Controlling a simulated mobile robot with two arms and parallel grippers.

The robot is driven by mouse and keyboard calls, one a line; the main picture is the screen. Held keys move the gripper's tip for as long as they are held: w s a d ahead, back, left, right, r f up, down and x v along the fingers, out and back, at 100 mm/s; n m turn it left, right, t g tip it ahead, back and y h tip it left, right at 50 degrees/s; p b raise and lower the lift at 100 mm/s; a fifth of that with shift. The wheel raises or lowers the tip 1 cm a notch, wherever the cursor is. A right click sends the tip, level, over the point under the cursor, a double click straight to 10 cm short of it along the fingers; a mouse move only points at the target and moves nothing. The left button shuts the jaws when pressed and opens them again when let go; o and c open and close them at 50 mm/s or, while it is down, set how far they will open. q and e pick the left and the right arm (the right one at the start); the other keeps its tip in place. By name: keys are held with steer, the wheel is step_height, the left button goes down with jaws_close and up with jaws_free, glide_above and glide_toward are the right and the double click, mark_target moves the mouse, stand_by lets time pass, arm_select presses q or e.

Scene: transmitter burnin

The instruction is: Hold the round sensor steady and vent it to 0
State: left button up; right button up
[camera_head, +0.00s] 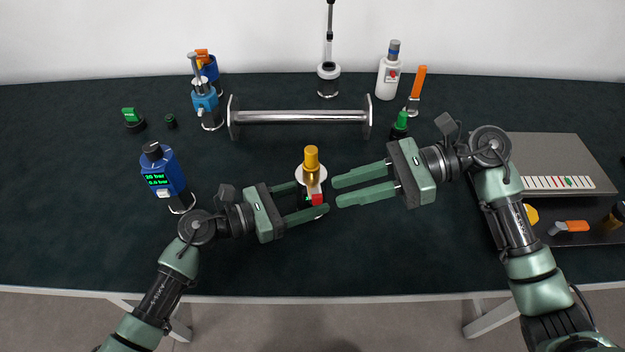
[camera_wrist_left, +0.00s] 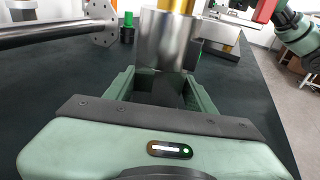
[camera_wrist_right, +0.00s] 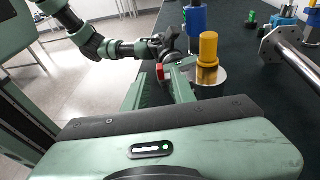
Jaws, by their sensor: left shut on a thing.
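The round sensor (camera_head: 311,178) is a silver cylinder with a tall yellow cap and a red-tipped part (camera_head: 317,199) at its front side. It stands upright on the dark table. My left gripper (camera_head: 312,198) is shut on the sensor, with a finger on each side; its steel body (camera_wrist_left: 165,40) fills the space ahead of the fingers in the left wrist view. My right gripper (camera_head: 335,189) is open and empty, just right of the sensor, fingers pointing at it. In the right wrist view the red tip (camera_wrist_right: 160,72) shows by the fingertips. No pressure reading on the sensor is legible.
A blue gauge (camera_head: 163,175) with a green display stands at the left. A steel bar with end flanges (camera_head: 300,116) lies behind the sensor. A green-topped item (camera_head: 401,122) stands behind my right gripper. A grey tray (camera_head: 560,150) lies at the right. The front table middle is clear.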

mark_target(319, 195)
steer(key=shift+x, duration=2.85)
jaws_close()
